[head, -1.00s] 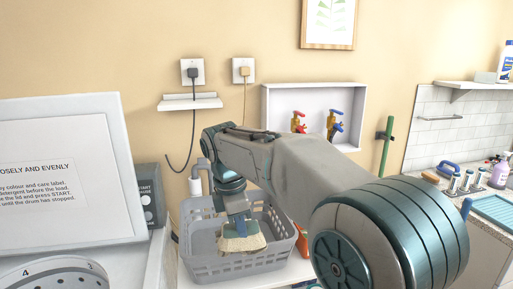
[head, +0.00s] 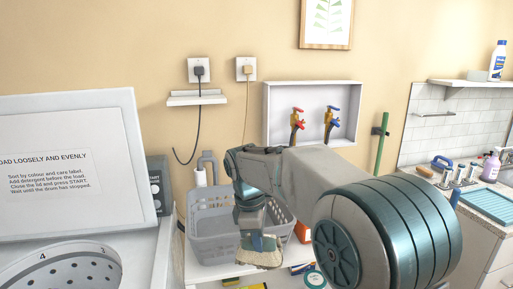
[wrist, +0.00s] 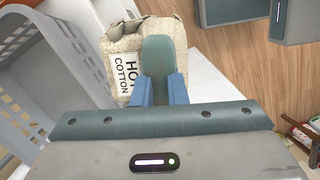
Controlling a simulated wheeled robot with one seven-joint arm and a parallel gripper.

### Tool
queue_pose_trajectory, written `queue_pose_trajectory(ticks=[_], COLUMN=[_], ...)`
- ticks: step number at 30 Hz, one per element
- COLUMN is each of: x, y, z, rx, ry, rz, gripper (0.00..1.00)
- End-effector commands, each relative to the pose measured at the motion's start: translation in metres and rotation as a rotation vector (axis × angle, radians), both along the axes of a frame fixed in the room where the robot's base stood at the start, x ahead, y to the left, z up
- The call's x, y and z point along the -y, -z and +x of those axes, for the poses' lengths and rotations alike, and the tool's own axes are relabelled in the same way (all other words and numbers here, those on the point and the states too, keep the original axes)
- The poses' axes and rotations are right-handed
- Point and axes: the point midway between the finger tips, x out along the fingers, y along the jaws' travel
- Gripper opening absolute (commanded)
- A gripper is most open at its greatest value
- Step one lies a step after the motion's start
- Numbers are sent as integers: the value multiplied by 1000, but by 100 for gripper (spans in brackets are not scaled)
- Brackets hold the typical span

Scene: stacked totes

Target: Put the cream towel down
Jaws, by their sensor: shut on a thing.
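The cream towel (head: 262,258) hangs folded from my gripper (head: 258,243), in front of the grey basket in the head view. In the wrist view the towel (wrist: 185,32) shows a white label reading "HOT COTTON", partly covered by a finger. My gripper (wrist: 158,78) is shut on the towel. The basket's slatted wall stands to the left of the towel in the wrist view. I cannot tell whether the towel touches the white surface beneath it.
The grey basket (head: 212,252) stands on a white shelf (head: 215,272) by the wall. An orange item (head: 303,232) is right of the basket. A washer with a raised lid (head: 70,165) is at left. A sink counter (head: 490,225) is at right. Wooden floor (wrist: 235,65) shows beyond the shelf.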

Motion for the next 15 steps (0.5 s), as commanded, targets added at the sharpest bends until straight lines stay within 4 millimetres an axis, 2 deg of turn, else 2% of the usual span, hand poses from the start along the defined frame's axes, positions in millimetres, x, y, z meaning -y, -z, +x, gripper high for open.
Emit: queue_pose_trajectory(ticks=[5, 12, 15], x=[34, 90, 110], y=[49, 134, 164], z=[9, 24, 30], rx=[-6, -7, -4], ry=[305, 865, 1066], rz=[-3, -5, -4], gripper=[0, 0, 0])
